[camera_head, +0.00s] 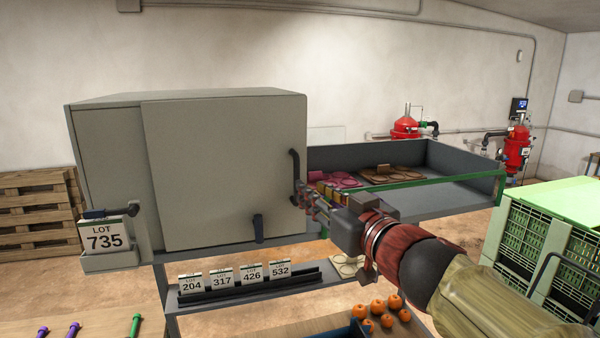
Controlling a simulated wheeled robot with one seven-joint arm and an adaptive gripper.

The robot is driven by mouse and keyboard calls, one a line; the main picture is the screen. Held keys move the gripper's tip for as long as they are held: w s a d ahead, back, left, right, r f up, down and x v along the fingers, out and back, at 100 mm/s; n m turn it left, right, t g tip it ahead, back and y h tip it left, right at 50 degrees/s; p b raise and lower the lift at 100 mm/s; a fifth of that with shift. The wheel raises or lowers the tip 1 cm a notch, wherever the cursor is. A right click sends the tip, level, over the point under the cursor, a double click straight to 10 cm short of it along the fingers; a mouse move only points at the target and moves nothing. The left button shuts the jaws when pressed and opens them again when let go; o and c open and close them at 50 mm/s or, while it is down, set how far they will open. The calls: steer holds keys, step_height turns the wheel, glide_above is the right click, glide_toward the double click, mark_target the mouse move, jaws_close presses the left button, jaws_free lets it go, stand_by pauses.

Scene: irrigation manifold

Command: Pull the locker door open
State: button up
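The locker (105,150) is a grey box on a metal stand, left of centre. Its flat grey door (222,165) faces me and looks shut against the box. A dark upright bar handle (294,166) sits near the door's right edge. A smaller dark latch or lever (258,228) hangs at the door's lower edge. My gripper (304,195) comes from the lower right, with its fingertips at the lower end of the bar handle. The fingers are small and overlap the handle, so I cannot tell whether they close on it.
A grey tray (465,188) with pink and brown discs stands right of the locker. Lot cards (222,277) stand on a shelf below, and a LOT 735 card (104,238) hangs left. Oranges (378,307) lie below my arm. Green crates (540,235) stand right.

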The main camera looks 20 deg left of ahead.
steer(key=x, duration=0.7)
steer(key=shift+w+a, duration=0.2)
steer(key=shift+a, duration=0.15)
steer(key=shift+r, duration=0.1)
steer(key=shift+c, duration=1)
steer(key=c, duration=0.4)
jaws_close()
